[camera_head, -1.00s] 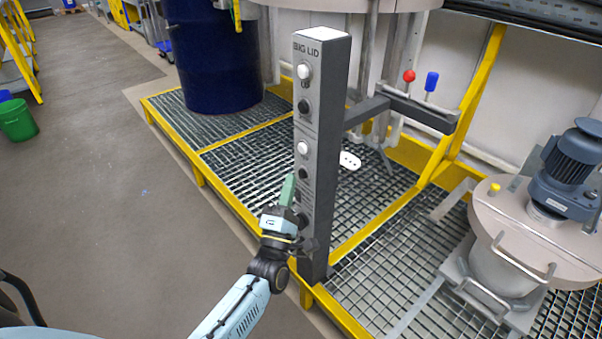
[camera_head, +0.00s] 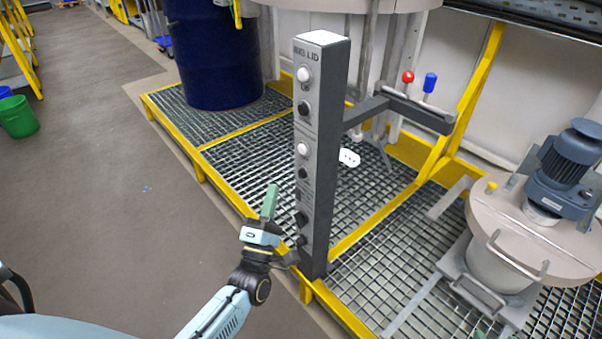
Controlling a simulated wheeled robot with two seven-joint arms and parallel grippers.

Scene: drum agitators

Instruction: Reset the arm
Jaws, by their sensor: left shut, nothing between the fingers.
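My left arm (camera_head: 222,308) comes in from the bottom of the view. Its gripper (camera_head: 271,190) is shut and empty, with green fingers pointing up. It is just left of the lower part of the grey control post (camera_head: 328,150). A gap shows between the fingers and the post's face in this view. The post stands upright and carries white and black buttons and a "BIG LID" label. My right gripper cannot be made out; only a small green tip shows at the bottom right edge.
A dark blue drum (camera_head: 212,55) stands on the yellow-framed grating behind. A lidded vessel with a motor (camera_head: 567,165) is at right.

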